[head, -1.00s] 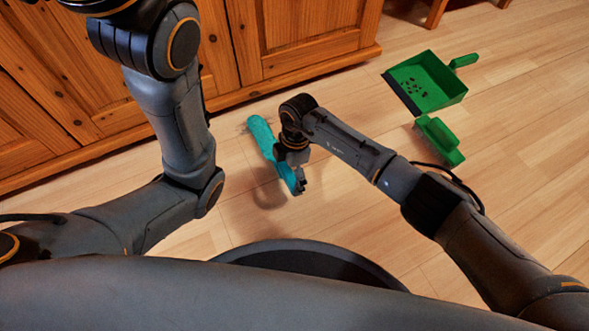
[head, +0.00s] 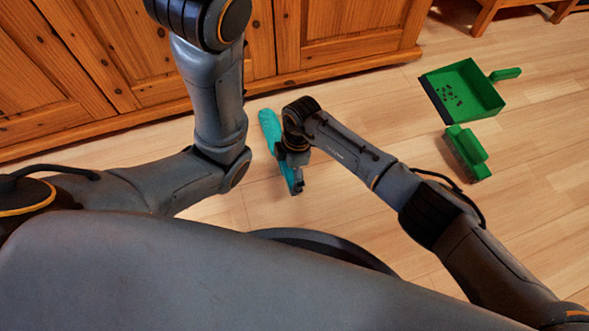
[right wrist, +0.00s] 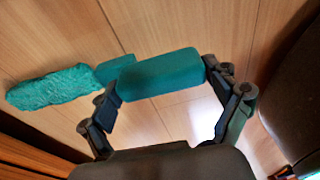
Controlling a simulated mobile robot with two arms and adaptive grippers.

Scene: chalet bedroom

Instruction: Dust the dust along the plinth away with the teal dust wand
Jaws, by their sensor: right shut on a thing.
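The teal dust wand (head: 270,128) has a fluffy head pointing toward the wooden cabinet's plinth (head: 330,73). My right gripper (head: 296,181) is shut on the wand's handle, low over the floor; whether the head touches the floor is unclear. In the right wrist view, the fingers (right wrist: 165,92) clasp the smooth teal handle (right wrist: 160,74), and the fluffy head (right wrist: 55,87) extends left. I cannot make out dust along the plinth now; my left arm covers part of it. My left arm reaches up out of the picture, and its gripper is not shown.
A green dustpan (head: 480,108) with dark crumbs in it lies on the floor at right. A green brush (head: 468,152) lies just below it. Wooden furniture legs (head: 487,18) stand at the top right. The pale plank floor between wand and dustpan is clear.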

